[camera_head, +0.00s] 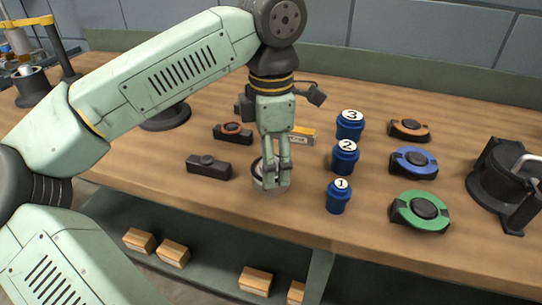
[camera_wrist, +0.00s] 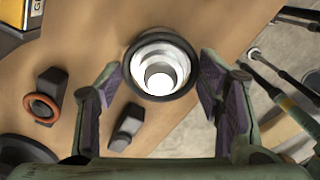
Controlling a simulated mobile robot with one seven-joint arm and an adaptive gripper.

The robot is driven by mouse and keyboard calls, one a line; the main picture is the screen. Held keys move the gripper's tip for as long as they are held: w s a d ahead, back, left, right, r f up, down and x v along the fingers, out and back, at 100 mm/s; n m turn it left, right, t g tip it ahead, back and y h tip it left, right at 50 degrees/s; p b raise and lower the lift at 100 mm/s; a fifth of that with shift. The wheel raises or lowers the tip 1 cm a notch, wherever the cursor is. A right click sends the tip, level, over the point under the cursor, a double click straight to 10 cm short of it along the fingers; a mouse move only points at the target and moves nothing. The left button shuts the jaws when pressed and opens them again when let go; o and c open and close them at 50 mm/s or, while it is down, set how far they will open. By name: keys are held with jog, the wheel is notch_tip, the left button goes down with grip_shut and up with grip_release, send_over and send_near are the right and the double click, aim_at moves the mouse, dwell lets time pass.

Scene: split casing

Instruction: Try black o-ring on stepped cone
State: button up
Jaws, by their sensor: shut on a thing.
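The silver stepped cone (camera_wrist: 160,62) shows from above in the wrist view, with bright stepped rings and a white centre. The black o-ring (camera_wrist: 131,77) shows as a dark band around the cone's outer edge. My gripper (camera_wrist: 160,84) has a finger on either side of this band and is shut on it. In the head view, my gripper (camera_head: 276,184) points down at the front of the bench, over a grey round piece (camera_head: 258,182) that the fingers partly hide. I cannot tell how far down the cone the ring sits.
A black block with an orange ring (camera_head: 232,130) and a bare black block (camera_head: 209,167) stand to the left. Blue numbered jars (camera_head: 338,197) stand to the right. Beyond are green (camera_head: 420,212), blue (camera_head: 413,162) and orange (camera_head: 409,130) ringed parts and a black fixture (camera_head: 503,180).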

jog(key=shift+f+b, duration=0.5)
jog(key=shift+f, duration=0.2)
jog(key=o, duration=0.8)
jog(key=shift+r, duration=0.1)
jog(key=shift+o, duration=0.2)
jog(key=shift+r+p, duration=3.35)
jog(key=shift+r, duration=1.15)
